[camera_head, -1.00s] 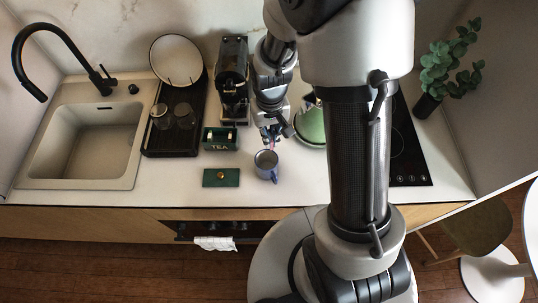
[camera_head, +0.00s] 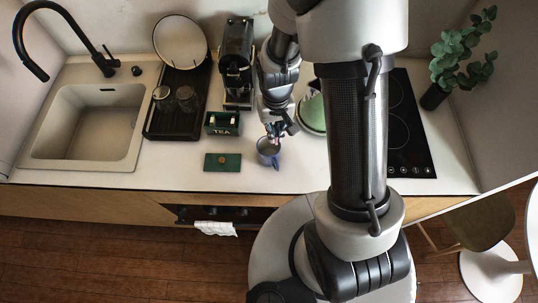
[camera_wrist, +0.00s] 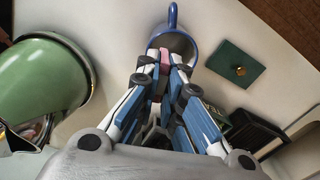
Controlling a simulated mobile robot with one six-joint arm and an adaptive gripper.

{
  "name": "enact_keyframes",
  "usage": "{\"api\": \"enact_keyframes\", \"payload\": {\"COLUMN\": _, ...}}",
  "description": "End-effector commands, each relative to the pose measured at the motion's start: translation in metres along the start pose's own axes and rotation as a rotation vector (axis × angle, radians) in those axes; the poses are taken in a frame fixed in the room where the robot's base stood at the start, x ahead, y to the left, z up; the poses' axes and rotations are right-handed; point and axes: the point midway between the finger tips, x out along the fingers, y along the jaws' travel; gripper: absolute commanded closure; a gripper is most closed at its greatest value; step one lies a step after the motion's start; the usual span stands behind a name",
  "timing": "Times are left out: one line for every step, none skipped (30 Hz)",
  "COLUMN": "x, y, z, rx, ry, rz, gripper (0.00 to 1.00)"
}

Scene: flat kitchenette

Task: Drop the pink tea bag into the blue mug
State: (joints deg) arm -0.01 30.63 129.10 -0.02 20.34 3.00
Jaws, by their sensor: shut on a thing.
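The blue mug (camera_head: 266,158) stands upright on the white counter, with its handle towards the front edge. It also shows beyond my fingertips in the wrist view (camera_wrist: 178,42). My gripper (camera_head: 276,134) points down at the mug's opening, and its fingers overlap the rim in the head view. In the wrist view my gripper (camera_wrist: 165,66) is shut on the pink tea bag (camera_wrist: 164,57), a small pink patch between the fingertips, in line with the mug's mouth. The bag's lower part is hidden, and I cannot tell how far it reaches into the mug.
A green TEA box (camera_head: 221,124) and a flat green lid (camera_head: 222,162) with a knob lie left of the mug. A green kettle (camera_head: 312,112) stands close on the right, beside a black hob (camera_head: 408,135). A coffee machine (camera_head: 237,62) is behind.

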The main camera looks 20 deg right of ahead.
Motion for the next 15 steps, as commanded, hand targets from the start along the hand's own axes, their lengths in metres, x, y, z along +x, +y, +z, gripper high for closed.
{"api": "enact_keyframes", "payload": {"x": 0.0025, "y": 0.0000, "z": -0.0003, "rx": 0.000, "ry": 0.001, "rz": 0.000, "gripper": 0.99}}
{"api": "enact_keyframes", "payload": {"x": 0.0025, "y": 0.0000, "z": -0.0004, "rx": 0.000, "ry": 0.001, "rz": 0.000, "gripper": 0.99}}
{"api": "enact_keyframes", "payload": {"x": 0.0023, "y": 0.0000, "z": -0.0004, "rx": 0.000, "ry": 0.001, "rz": 0.000, "gripper": 0.99}}
{"api": "enact_keyframes", "payload": {"x": 0.0019, "y": 0.0000, "z": -0.0005, "rx": 0.000, "ry": 0.001, "rz": 0.000, "gripper": 0.99}}
{"api": "enact_keyframes", "payload": {"x": 0.0016, "y": 0.0000, "z": -0.0005, "rx": 0.000, "ry": 0.001, "rz": 0.000, "gripper": 0.99}}
{"api": "enact_keyframes", "payload": {"x": 0.0014, "y": 0.0000, "z": -0.0005, "rx": 0.000, "ry": 0.001, "rz": 0.000, "gripper": 0.99}}
{"api": "enact_keyframes", "payload": {"x": 0.0013, "y": 0.0000, "z": -0.0005, "rx": 0.000, "ry": 0.001, "rz": 0.000, "gripper": 0.99}}
{"api": "enact_keyframes", "payload": {"x": 0.0013, "y": 0.0000, "z": -0.0005, "rx": 0.000, "ry": 0.001, "rz": 0.000, "gripper": 0.99}}
{"api": "enact_keyframes", "payload": {"x": 0.0013, "y": 0.0000, "z": -0.0005, "rx": 0.000, "ry": 0.001, "rz": 0.000, "gripper": 0.90}}
{"api": "enact_keyframes", "payload": {"x": 0.0012, "y": 0.0000, "z": -0.0005, "rx": 0.000, "ry": 0.001, "rz": 0.000, "gripper": 0.88}}
{"api": "enact_keyframes", "payload": {"x": 0.0012, "y": 0.0000, "z": -0.0005, "rx": 0.000, "ry": 0.001, "rz": 0.000, "gripper": 0.86}}
{"api": "enact_keyframes", "payload": {"x": 0.0012, "y": 0.0000, "z": -0.0005, "rx": 0.000, "ry": 0.002, "rz": 0.000, "gripper": 0.83}}
{"api": "enact_keyframes", "payload": {"x": 0.0012, "y": 0.0000, "z": -0.0005, "rx": 0.000, "ry": 0.001, "rz": 0.000, "gripper": 0.81}}
{"api": "enact_keyframes", "payload": {"x": 0.0012, "y": 0.0000, "z": -0.0005, "rx": 0.000, "ry": 0.002, "rz": 0.000, "gripper": 0.79}}
{"api": "enact_keyframes", "payload": {"x": 0.0012, "y": 0.0000, "z": -0.0005, "rx": 0.000, "ry": 0.001, "rz": 0.000, "gripper": 0.77}}
